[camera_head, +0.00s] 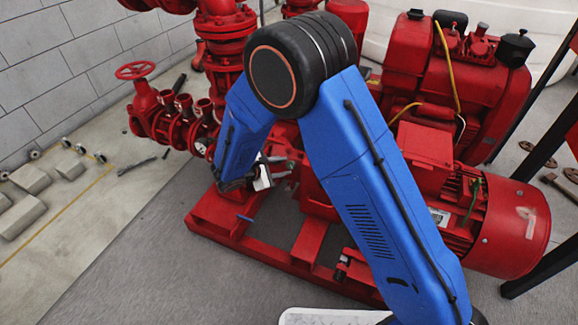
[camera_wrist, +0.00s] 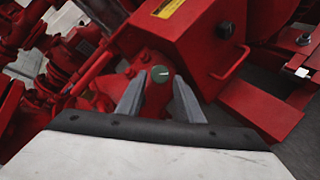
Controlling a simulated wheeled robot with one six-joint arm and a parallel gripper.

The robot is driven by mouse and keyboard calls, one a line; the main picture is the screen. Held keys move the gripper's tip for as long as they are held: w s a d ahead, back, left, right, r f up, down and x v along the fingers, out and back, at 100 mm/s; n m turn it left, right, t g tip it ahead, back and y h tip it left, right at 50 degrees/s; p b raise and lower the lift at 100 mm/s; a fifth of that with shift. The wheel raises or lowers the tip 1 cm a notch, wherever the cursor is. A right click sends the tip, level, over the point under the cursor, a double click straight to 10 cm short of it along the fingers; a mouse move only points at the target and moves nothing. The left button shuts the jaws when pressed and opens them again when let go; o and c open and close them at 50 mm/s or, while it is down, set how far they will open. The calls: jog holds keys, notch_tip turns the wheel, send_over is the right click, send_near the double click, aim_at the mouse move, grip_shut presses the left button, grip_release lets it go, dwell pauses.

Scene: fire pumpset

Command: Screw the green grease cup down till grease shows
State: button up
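The green grease cup (camera_wrist: 160,74) shows in the wrist view as a small dark green round cap with a light mark on it. It sits on a red pump part (camera_wrist: 154,58), just beyond my fingertips. My gripper (camera_wrist: 158,92) is open, with its two grey fingers apart, one on each side below the cup. I cannot tell whether either finger touches it. In the head view my gripper (camera_head: 264,178) is at the pump near the middle, mostly hidden by my blue arm. The cup cannot be made out there.
A red box-shaped cover (camera_wrist: 190,35) with a yellow label and a handle stands close to the right of the cup. The red motor (camera_head: 510,228), engine (camera_head: 455,75) and valve pipework (camera_head: 160,105) surround the pump. Grey blocks (camera_head: 30,178) lie on the floor at left.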

jog(key=v, duration=1.2)
